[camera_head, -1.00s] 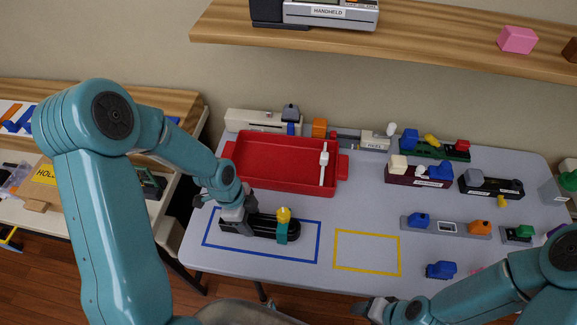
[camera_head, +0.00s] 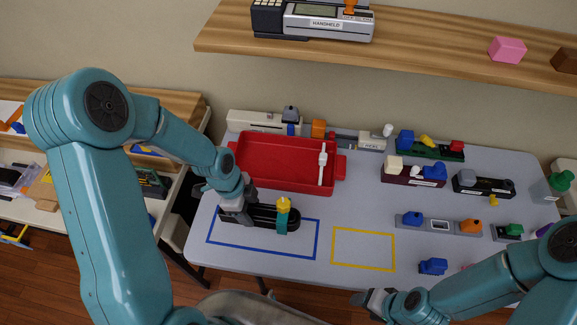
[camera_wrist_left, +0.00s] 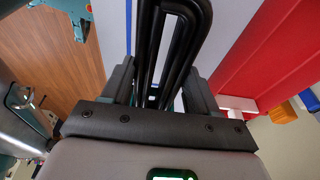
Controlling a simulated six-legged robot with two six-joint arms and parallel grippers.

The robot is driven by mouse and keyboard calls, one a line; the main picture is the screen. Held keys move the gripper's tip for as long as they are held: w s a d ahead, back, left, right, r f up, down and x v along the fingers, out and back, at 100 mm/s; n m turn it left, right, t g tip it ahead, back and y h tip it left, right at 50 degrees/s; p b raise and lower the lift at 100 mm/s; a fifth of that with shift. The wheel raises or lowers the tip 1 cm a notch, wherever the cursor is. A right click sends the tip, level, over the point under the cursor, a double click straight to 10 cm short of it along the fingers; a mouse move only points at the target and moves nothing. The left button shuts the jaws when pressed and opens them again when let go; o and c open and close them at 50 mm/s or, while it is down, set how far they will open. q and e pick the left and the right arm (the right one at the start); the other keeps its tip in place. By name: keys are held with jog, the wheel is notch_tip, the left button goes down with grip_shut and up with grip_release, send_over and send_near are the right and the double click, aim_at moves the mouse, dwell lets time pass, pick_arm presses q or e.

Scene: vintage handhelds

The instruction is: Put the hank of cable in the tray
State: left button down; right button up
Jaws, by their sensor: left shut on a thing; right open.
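The hank of cable (camera_head: 262,214) is a black looped bundle with a teal band and a yellow piece at its right end. In the head view it appears over the upper part of the blue outline. My left gripper (camera_head: 240,212) is shut on its left end; the left wrist view shows black cable loops (camera_wrist_left: 178,55) between the fingers. Whether the hank is clear of the table is hard to tell. The red tray (camera_head: 270,160) stands just behind it, with a white bar-like piece at its right side. My right gripper (camera_head: 372,302) is open and empty at the table's front edge.
A yellow outline (camera_head: 362,250) on the table is empty. Several handhelds and small coloured pieces stand along the back and right, including a maroon unit (camera_head: 405,177) and a blue piece (camera_head: 433,266). A wooden shelf (camera_head: 420,57) overhangs behind. The tray's left and middle floor is clear.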

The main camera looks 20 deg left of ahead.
pick_arm(q)
jog(key=shift+r, duration=0.4)
jog(key=shift+w, duration=0.25)
jog(key=w+a+f+b, duration=0.1)
jog(key=w+a, duration=0.3)
jog(key=w, duration=0.7)
jog(key=w+a+f+b, duration=0.1)
jog(key=w+a+b, duration=0.3)
jog(key=w, duration=0.7)
jog(key=shift+a, duration=0.1)
